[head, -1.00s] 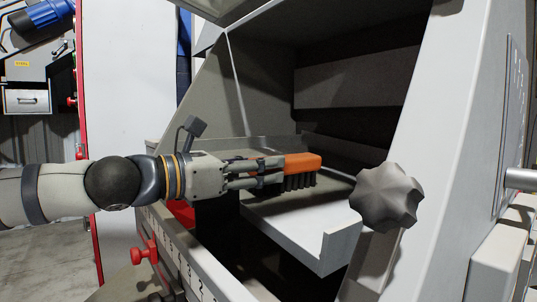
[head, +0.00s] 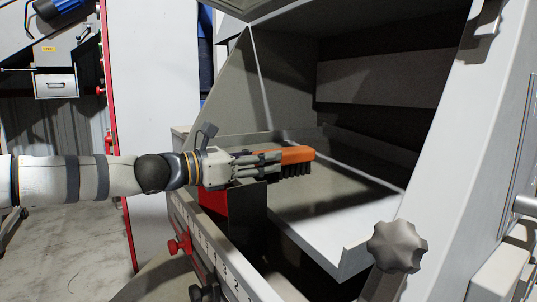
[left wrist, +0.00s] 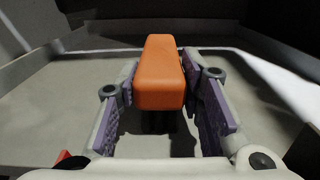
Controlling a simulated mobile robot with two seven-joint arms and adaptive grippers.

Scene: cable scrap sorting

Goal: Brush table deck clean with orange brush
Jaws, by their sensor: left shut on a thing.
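My left gripper (head: 257,167) is shut on the orange brush (head: 298,154), with its dark bristles pointing down. The brush is over the grey table deck (head: 345,195) inside the machine housing. In the head view the bristles sit close to the deck; I cannot tell whether they touch it. In the left wrist view the orange brush body (left wrist: 160,72) lies between the two fingers, and the deck (left wrist: 75,95) spreads around it. No loose scraps can be made out on the deck. My right gripper is not in view.
A dark lobed knob (head: 397,247) stands at the deck's front right. A scale rail (head: 215,245) with a red knob (head: 180,245) runs along the front left. Sloped side walls (head: 228,95) enclose the deck. A dark gap lies below its front edge.

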